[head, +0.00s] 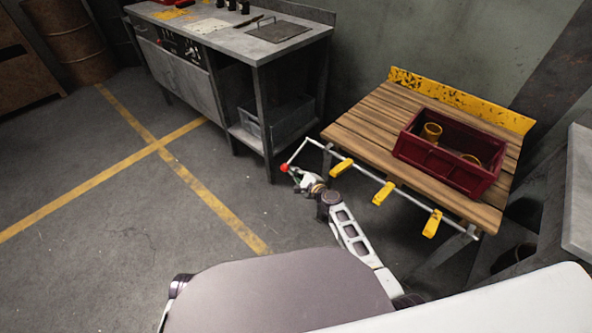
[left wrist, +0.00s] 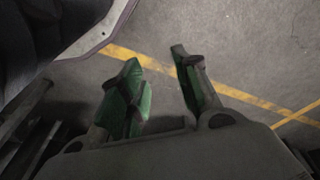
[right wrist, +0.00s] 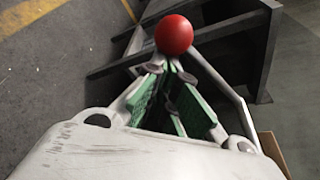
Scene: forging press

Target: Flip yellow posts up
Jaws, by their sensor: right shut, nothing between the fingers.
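Three yellow posts, the left (head: 341,167), middle (head: 383,193) and right (head: 432,223), hang tilted along a pale rod at the front edge of a wooden table. The rod's bent handle ends in a red ball knob (head: 284,168) at the left. My right gripper (head: 291,173) is shut and empty beside the knob. In the right wrist view its green-padded fingers (right wrist: 172,68) meet just below the red knob (right wrist: 174,35); whether they touch it I cannot tell. My left gripper (left wrist: 155,60) is open and empty over the floor, and is not seen in the head view.
The wooden table (head: 365,125) has a yellow back board (head: 460,100) and carries a dark red crate (head: 440,166) with yellow cylindrical parts. A grey workbench (head: 240,40) stands at the back. The floor at the left is open, with yellow lines.

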